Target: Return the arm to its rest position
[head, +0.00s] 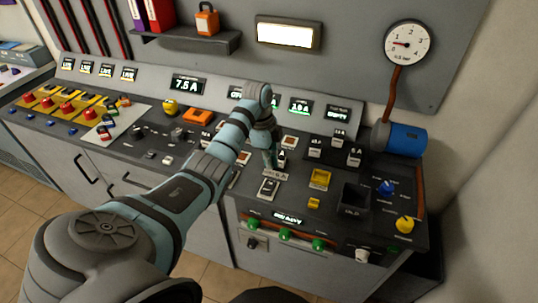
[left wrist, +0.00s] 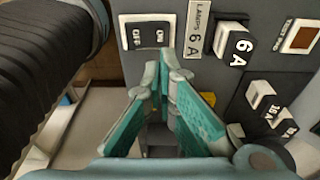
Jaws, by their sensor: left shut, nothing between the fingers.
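My left arm (head: 180,197) reaches from the lower left over the control desk. My left gripper (head: 271,160) is shut and empty, pointing down close above the desk top. In the left wrist view its teal fingers (left wrist: 167,72) meet near an off/on rocker switch (left wrist: 147,36), a "Lamps 6 A" label (left wrist: 196,30) and a block marked 6 A (left wrist: 232,43). Whether the fingertips touch the panel cannot be told. The rocker switch also shows in the head view (head: 268,187), just below the gripper. My right gripper is not in view.
Several fuse blocks (head: 316,148), a yellow socket (head: 320,179), a dark bin (head: 354,198) and knobs (head: 404,225) lie right of the gripper. A gauge (head: 407,43) and a blue cylinder (head: 407,139) are at the back right. A shelf (head: 190,40) juts out above.

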